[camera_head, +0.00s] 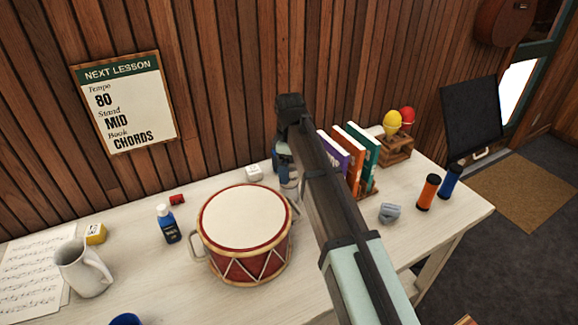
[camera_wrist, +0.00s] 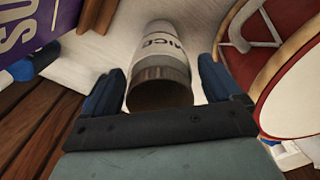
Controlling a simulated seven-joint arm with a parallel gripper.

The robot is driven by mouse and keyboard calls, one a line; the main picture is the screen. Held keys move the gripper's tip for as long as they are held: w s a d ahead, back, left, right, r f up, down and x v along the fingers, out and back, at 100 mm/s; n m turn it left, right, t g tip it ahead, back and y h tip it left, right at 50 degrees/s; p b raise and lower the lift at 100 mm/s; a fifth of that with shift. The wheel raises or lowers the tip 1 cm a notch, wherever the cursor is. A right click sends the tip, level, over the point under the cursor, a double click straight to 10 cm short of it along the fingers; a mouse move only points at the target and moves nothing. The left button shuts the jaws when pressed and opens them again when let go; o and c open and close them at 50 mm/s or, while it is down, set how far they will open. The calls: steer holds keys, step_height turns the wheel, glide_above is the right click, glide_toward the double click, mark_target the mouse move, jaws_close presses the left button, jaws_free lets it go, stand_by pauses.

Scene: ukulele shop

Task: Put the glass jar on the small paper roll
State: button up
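A pale jar-like cylinder with dark lettering and a dark brown end, seemingly the glass jar (camera_wrist: 160,58), stands between my fingers in the wrist view. My gripper (camera_wrist: 162,75) has its two blue fingers apart, one on each side of it, with narrow gaps showing. In the head view my gripper (camera_head: 283,160) is low over the table behind the drum, partly hidden by my arm, and a greyish-white part of the jar (camera_head: 289,178) shows beside it. I cannot make out a small paper roll in either view; it may be hidden behind my arm.
A red drum (camera_head: 245,232) stands close to the left of my gripper, upright books (camera_head: 354,160) to the right. A mug (camera_head: 84,268), blue bottle (camera_head: 167,224), shakers (camera_head: 428,192) and small grey object (camera_head: 390,212) stand on the table. A wood-panelled wall (camera_head: 220,80) rises behind.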

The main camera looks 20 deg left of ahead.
step_height(320, 180, up, 12)
steer(key=shift+r, duration=0.15)
stand_by(0.7)
stand_by(0.5)
